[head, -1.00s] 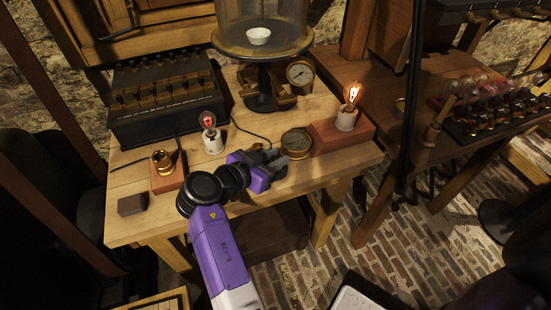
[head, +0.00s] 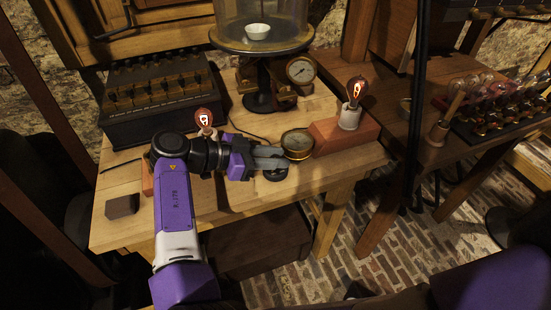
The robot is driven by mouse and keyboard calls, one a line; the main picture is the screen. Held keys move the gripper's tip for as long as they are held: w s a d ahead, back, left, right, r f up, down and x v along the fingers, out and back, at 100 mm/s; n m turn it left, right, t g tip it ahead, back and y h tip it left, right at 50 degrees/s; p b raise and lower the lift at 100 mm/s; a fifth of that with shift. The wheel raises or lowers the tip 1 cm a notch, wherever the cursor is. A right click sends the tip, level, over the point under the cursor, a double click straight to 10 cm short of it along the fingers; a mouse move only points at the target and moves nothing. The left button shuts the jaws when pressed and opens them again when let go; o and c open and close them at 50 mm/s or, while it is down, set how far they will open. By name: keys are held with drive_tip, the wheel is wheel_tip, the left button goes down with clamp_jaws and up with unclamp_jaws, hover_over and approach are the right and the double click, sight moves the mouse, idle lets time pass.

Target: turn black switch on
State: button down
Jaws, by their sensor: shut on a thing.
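The black switch (head: 276,175) is a small, dark round piece on the wooden table, left of and below the brass gauge. My gripper (head: 272,157) reaches in from the left with its grey fingers over the switch, and they hide most of it. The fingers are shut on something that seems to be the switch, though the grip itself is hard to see. The left bulb (head: 204,118) glows red with a pale centre behind my wrist. The right bulb (head: 355,90) glows orange-red on a reddish wooden block.
The brass gauge (head: 297,142) lies just beyond my fingertips. A dark box with a row of brass parts (head: 158,92) stands at the back left, and a glass dome (head: 262,20) at the back. A small dark block (head: 122,206) lies at the front left.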

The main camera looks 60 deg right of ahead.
drive_tip(key=shift+f, duration=0.15)
drive_tip(key=c, duration=1.1)
unclamp_jaws()
drive_tip(key=shift+c, duration=0.2)
drive_tip(key=shift+b+v, duration=0.35)
drive_tip(key=shift+v, duration=3.65)
